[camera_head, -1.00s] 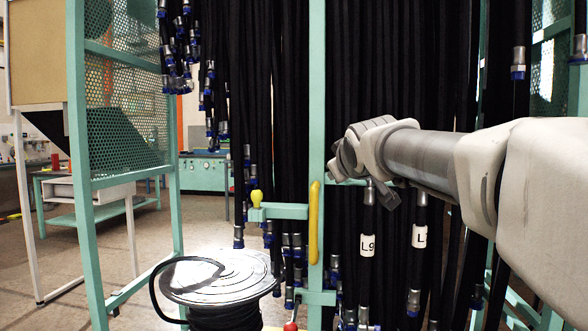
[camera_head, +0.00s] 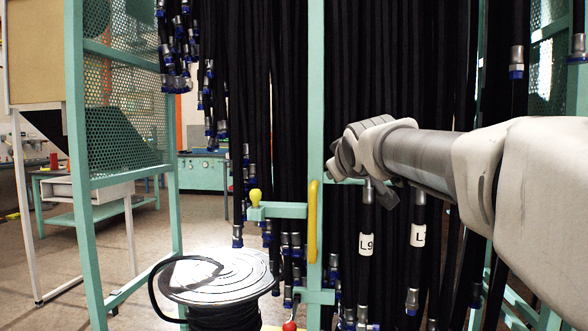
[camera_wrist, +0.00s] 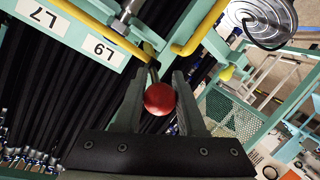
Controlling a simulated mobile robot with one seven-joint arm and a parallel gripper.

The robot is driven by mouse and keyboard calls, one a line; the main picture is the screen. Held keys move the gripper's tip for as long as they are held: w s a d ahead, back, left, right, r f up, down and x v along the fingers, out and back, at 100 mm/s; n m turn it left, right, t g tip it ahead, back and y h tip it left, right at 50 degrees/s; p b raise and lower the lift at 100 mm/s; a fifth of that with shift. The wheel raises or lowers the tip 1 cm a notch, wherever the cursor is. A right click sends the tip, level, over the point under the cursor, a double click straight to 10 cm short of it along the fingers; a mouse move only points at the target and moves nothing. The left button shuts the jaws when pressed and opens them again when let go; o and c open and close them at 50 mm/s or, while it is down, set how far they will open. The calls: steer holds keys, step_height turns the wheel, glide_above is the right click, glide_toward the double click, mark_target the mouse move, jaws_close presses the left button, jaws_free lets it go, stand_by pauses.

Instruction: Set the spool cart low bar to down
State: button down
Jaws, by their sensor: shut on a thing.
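My gripper (camera_wrist: 163,98) has its two dark fingers on either side of a red ball knob (camera_wrist: 159,98) in the wrist view and is shut on it. A thin dark rod runs up from the knob. In the head view my arm reaches in from the right, and its jaws cannot be made out. A red knob (camera_head: 290,326) also shows at the bottom edge there; I cannot tell whether it is the same one. The spool (camera_head: 220,276) of black hose stands at the lower left; its pale disc also shows in the wrist view (camera_wrist: 262,18).
A teal post (camera_head: 316,110) carries a yellow handle (camera_head: 313,222) and a side bar with a yellow knob (camera_head: 255,195). Black hoses (camera_head: 400,75) hang densely behind. A teal mesh frame (camera_head: 125,110) stands left. Open floor (camera_head: 207,220) lies beyond the spool.

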steer(key=shift+f, duration=0.1)
steer(key=c, duration=0.5)
jaws_free()
steer(key=shift+s, duration=0.15)
steer(key=p+v, duration=0.2)
steer(key=v, duration=1.5)
steer(key=shift+s+a, duration=0.1)
steer(key=shift+a, duration=0.05)
steer(key=s+d+f+m+g, duration=0.1)
steer(key=s+f+m+g, duration=0.15)
steer(key=s+f, duration=0.55)
steer(key=s+f+m+g, duration=0.2)
steer(key=s+f+g, duration=0.15)
steer(key=f, duration=0.95)
steer(key=s+d+f+m+g, duration=0.1)
steer(key=s+f+m+g, duration=0.3)
steer(key=f, duration=0.6)
step_height(320, 180, up, 20)
steer(key=s+n+p, duration=0.1)
steer(key=n+p, duration=0.1)
steer(key=p, duration=1.8)
steer(key=shift+t, duration=0.3)
